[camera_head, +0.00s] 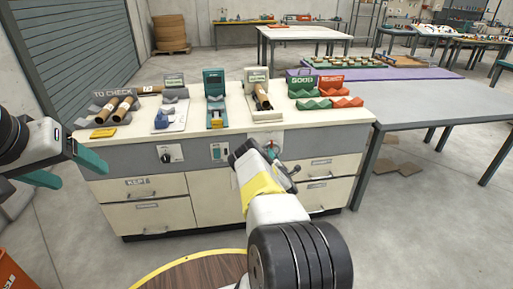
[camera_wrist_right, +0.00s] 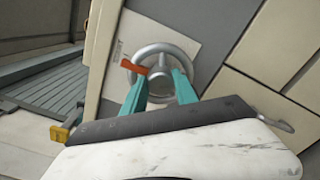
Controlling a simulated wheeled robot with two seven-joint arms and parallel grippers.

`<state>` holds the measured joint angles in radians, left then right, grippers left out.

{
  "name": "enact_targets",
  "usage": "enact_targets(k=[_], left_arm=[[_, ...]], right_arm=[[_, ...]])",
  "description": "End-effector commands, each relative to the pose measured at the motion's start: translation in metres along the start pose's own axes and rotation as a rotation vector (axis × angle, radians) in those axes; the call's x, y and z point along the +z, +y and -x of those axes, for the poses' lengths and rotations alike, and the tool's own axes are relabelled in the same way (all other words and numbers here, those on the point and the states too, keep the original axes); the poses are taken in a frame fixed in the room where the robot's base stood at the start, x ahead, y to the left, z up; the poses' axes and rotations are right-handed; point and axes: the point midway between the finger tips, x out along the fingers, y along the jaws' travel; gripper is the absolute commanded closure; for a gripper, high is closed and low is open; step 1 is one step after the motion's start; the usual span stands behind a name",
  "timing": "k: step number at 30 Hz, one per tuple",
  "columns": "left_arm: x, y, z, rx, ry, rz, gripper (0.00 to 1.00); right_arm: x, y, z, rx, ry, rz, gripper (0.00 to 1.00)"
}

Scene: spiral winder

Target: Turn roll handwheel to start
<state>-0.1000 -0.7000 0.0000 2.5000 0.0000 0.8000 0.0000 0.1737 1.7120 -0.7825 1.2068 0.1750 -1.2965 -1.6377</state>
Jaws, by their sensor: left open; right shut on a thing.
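The grey roll handwheel (camera_wrist_right: 158,74) with an orange-red pointer or knob (camera_wrist_right: 133,67) sits on a pale plate on the cabinet front in the right wrist view. My right gripper (camera_wrist_right: 159,82) has its two teal fingers on either side of the hub, shut on the wheel. In the head view my right gripper (camera_head: 272,152) is at the cabinet front and mostly hides the wheel; the plate (camera_head: 266,139) shows above it. My left gripper (camera_head: 66,166) is open and empty at the left, beside the cabinet.
The bench top holds a TO CHECK rack (camera_head: 112,103) with rolls, a teal device (camera_head: 214,88), a roll on a stand (camera_head: 262,97), and green GOOD (camera_head: 303,86) and red (camera_head: 333,85) trays. A grey table (camera_head: 440,103) stands right. The front has a black knob (camera_head: 166,157) and drawers.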

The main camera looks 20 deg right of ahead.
Motion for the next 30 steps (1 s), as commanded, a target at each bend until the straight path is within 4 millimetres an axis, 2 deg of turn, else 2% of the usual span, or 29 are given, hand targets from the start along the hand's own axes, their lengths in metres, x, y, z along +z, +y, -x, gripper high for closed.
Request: enact_targets(k=[9, 10, 13, 23, 26, 30], left_arm=[[0.0, 0.0, 0.0, 0.0, 0.0, 0.0, 0.3], [0.0, 0.0, 0.0, 0.0, 0.0, 0.0, 0.3], [0.0, 0.0, 0.0, 0.0, 0.0, 0.0, 0.3], [0.0, 0.0, 0.0, 0.0, 0.0, 0.0, 0.3], [0.0, 0.0, 0.0, 0.0, 0.0, 0.0, 0.3], [0.0, 0.0, 0.0, 0.0, 0.0, 0.0, 0.3]], right_arm=[[0.0, -0.002, 0.001, -0.004, 0.001, 0.004, 1.0], [0.0, -0.002, 0.001, -0.004, 0.001, 0.004, 0.63], [0.0, -0.002, 0.001, -0.004, 0.001, 0.003, 0.44], [0.0, -0.001, 0.001, -0.002, 0.001, 0.002, 0.44], [0.0, -0.001, 0.008, -0.003, 0.001, 0.002, 0.44], [-0.001, -0.001, 0.03, -0.006, 0.002, 0.002, 0.44]])
